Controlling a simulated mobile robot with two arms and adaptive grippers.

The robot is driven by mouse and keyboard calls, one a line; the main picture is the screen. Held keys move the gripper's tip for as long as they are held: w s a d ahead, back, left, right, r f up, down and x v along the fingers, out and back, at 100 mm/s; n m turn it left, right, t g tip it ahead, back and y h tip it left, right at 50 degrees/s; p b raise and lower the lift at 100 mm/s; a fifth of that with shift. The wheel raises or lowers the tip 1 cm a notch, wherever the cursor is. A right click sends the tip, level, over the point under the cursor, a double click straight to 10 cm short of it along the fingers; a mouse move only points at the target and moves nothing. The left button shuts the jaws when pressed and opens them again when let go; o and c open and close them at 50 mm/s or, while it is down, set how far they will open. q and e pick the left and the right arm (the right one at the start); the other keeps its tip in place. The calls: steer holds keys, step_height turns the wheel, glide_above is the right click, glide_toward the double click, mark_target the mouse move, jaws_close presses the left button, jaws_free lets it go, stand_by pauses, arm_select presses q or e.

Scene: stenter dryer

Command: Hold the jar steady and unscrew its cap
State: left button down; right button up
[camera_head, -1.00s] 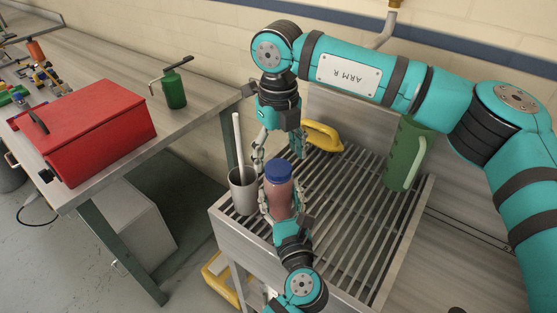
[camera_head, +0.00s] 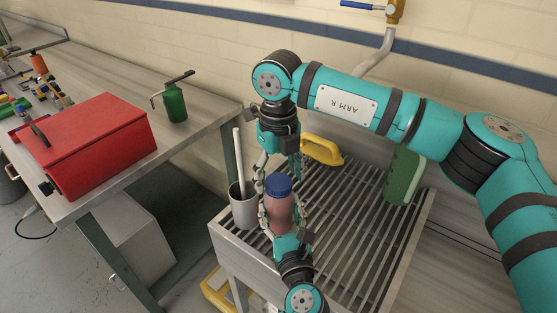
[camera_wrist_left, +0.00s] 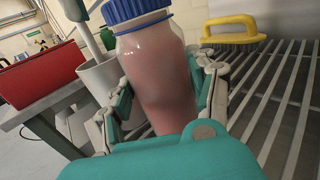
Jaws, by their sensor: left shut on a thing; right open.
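The jar (camera_head: 279,211), pinkish with a blue cap (camera_head: 278,186), stands upright on the slatted metal rack. My left gripper (camera_head: 278,220) comes from below and is shut on the jar's body. In the left wrist view its fingers lie on both sides of the jar (camera_wrist_left: 158,75), and the ribbed blue cap (camera_wrist_left: 136,9) sits on top, partly cut off by the frame edge. My right gripper (camera_head: 280,170) points down from above, open, with its fingers near the cap. Whether a right finger touches the cap, I cannot tell.
A grey cup (camera_head: 243,208) with a white stick stands just left of the jar. A yellow-handled brush (camera_head: 322,150) and a green container (camera_head: 402,176) are on the rack (camera_head: 352,225) behind. A red toolbox (camera_head: 88,145) and green oil can (camera_head: 174,103) stand on the left bench.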

steer(key=shift+f, duration=0.4)
steer(key=shift+c, duration=0.4)
steer(key=c, duration=1.1)
steer(key=o, duration=1.2)
steer(key=shift+r, duration=0.15)
steer(key=shift+r, duration=2.15)
arm_select(q)
steer(key=shift+c, duration=1.5)
jaws_free()
